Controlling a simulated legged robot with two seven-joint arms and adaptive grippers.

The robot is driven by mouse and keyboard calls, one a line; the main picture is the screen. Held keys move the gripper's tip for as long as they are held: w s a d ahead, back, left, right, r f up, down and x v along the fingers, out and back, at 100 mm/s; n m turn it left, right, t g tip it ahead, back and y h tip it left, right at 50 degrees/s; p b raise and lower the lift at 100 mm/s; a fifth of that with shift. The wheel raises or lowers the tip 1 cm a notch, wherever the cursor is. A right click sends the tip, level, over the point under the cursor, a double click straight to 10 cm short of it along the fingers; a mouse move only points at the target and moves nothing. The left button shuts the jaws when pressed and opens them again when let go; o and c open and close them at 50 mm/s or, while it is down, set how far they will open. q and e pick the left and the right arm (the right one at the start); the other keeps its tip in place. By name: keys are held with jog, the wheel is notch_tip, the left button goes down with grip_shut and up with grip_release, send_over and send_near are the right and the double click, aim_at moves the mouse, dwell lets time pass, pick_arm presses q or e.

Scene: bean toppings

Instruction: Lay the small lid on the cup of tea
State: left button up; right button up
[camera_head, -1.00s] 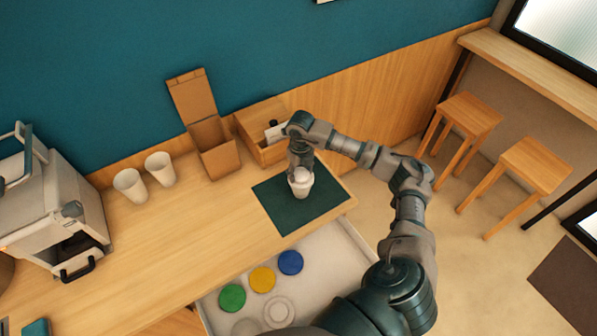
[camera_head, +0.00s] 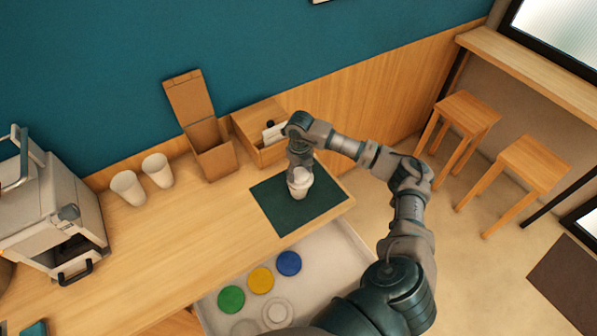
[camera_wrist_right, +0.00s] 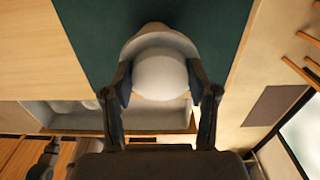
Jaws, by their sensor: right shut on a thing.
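The white cup (camera_head: 298,188) stands upright on the dark green mat (camera_head: 280,215) at the counter's right end. My right gripper (camera_wrist_right: 164,88) points down over it. Its two fingers are shut on a smooth, white, round piece, seemingly the small lid (camera_wrist_right: 160,74), at the cup's mouth. In the right wrist view the cup's pale rim (camera_wrist_right: 152,38) shows beyond this piece. I cannot tell whether the piece rests on the rim. The tea is hidden. My left gripper is not in view.
An open cardboard box (camera_head: 212,160), a wooden box (camera_head: 262,143), two white cups (camera_head: 128,187) and a machine (camera_head: 45,215) line the back.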

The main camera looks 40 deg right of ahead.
jog(key=shift+a, duration=0.55)
jog(key=shift+a, duration=0.1)
jog(key=shift+f, duration=0.15)
dwell(0.5)
jog(key=shift+f, duration=0.15)
dwell(0.3)
